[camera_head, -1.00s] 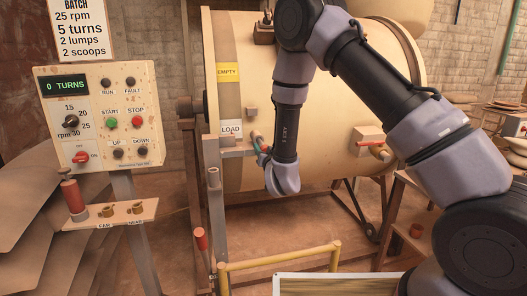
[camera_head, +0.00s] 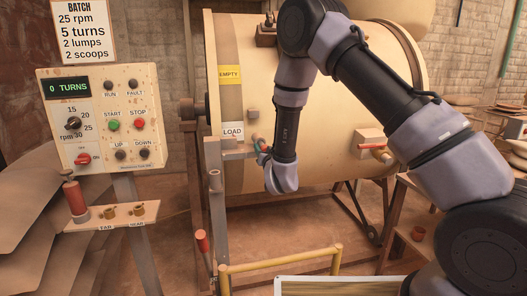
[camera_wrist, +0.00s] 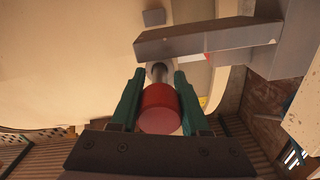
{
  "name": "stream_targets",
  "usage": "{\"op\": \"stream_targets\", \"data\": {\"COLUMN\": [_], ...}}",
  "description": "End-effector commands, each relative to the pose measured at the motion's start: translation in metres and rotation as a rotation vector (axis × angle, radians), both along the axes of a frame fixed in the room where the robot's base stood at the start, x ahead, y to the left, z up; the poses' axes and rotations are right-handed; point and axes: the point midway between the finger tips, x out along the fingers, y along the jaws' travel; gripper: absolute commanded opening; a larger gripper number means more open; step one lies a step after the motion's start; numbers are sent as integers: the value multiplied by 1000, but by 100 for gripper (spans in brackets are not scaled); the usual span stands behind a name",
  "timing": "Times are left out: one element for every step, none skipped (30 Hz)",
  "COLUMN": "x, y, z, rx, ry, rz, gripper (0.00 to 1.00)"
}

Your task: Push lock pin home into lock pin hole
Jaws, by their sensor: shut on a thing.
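The lock pin shows in the wrist view as a red round handle (camera_wrist: 160,108) with a short metal shank beyond it. My gripper (camera_wrist: 160,74) has its two green fingers closed on either side of the red handle. The shank points at a pale round part (camera_wrist: 160,66) beside a grey bracket (camera_wrist: 208,40). The lock pin hole is hidden, and I cannot tell how deep the shank sits. In the head view my gripper (camera_head: 262,150) is at the bracket (camera_head: 236,153) under the LOAD label (camera_head: 233,131), on the drum's left side.
The cream drum (camera_head: 320,100) fills the middle. A control panel (camera_head: 100,115) stands left, above a small shelf (camera_head: 110,214) with a red-handled pin (camera_head: 74,195). A yellow rail (camera_head: 280,261) and a red-tipped lever (camera_head: 202,241) stand in front. A red-handled valve (camera_head: 374,147) is at right.

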Motion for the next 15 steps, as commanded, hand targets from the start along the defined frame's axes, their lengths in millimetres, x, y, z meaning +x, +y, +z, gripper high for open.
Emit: {"op": "stream_targets", "data": {"x": [2, 2, 3, 4, 5, 6, 7, 7, 8, 9, 9, 10, 11, 12, 13], "y": [0, 1, 1, 1, 1, 2, 2, 2, 2, 3, 3, 3, 3, 3, 4], "z": [1, 1, 1, 1, 1, 1, 1, 1, 1, 1, 1, 1, 1, 1, 1], "rx": [1, 1, 1, 1, 1, 1, 1, 1, 1, 1, 1, 1, 1, 1, 1], "ry": [-2, -2, -2, -2, -2, -2, -2, -2, -2, -2, -2, -2, -2, -2, -2], "rz": [-1, 0, 0, 0, 0, 0, 0, 0, 0, 0, 0, 0, 0, 0, 0], "gripper": [0, 0, 0, 0, 0, 0, 0, 0, 0, 0, 0, 0, 0, 0, 0]}}
